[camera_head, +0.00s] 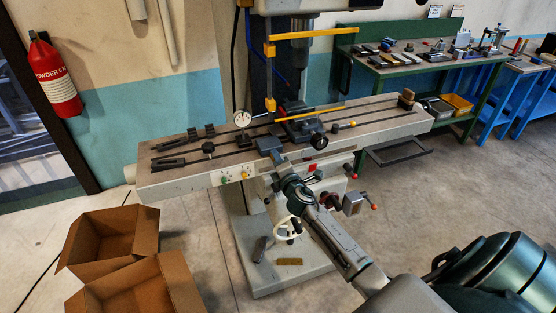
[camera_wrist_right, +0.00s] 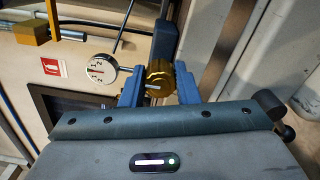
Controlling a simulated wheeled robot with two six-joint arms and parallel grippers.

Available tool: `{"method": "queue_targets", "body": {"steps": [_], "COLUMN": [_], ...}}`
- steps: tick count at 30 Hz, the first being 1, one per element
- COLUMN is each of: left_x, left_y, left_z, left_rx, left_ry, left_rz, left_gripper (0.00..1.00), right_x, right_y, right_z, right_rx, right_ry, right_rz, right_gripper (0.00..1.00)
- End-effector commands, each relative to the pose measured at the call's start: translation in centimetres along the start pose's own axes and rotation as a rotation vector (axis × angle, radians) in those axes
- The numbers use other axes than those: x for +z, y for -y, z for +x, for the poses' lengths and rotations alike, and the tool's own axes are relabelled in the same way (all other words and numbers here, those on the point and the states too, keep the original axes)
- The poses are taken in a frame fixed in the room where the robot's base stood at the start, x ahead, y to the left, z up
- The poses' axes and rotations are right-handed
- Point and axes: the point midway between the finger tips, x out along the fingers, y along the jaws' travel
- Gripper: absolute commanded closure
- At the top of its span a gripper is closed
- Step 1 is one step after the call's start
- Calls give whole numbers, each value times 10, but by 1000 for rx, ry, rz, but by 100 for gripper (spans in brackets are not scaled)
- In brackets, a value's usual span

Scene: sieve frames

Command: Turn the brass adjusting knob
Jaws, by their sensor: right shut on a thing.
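The brass adjusting knob (camera_wrist_right: 160,78) shows in the right wrist view, ridged, with a pale line on its face. The two blue fingers of my right gripper (camera_wrist_right: 158,86) stand on either side of it and are shut on it. In the head view my right gripper (camera_head: 269,145) reaches the front edge of the machine table, and the knob is hidden there. A round white dial (camera_wrist_right: 101,68) with numbers and a pointer sits just left of the knob in the wrist view. My left gripper is not in view.
The milling machine table (camera_head: 385,128) carries clamps and a dial gauge (camera_head: 242,119). Yellow guard bars (camera_head: 312,34) hang above. Open cardboard boxes (camera_head: 148,243) stand on the floor at left. A green workbench (camera_head: 400,68) with tools stands behind. The floor at right is clear.

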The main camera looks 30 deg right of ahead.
Motion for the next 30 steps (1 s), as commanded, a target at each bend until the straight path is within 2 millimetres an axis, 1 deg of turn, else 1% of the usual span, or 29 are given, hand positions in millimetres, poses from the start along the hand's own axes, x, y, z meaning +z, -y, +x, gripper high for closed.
{"method": "queue_targets", "body": {"steps": [8,9,11,12,20,23,26,30], "left_x": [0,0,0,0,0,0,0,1], "left_y": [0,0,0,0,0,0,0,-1], "left_z": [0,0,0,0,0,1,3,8], "left_rx": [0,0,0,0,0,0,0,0], "left_ry": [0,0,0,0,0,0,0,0], "left_rz": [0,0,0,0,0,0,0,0], "left_gripper": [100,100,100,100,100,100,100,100], "right_x": [-1,-1,-1,-1,0,0,-1,-1], "right_y": [1,1,1,1,1,1,2,4], "right_z": [0,0,0,0,0,-4,-15,-41], "right_rx": [-1,-2,-1,-1,-1,0,-1,-1], "right_ry": [-1,-1,-1,-1,0,-1,-1,-2], "right_rz": [1,1,1,1,1,0,-1,-1], "right_gripper": [95,70,58,50,50,50,50,50]}}
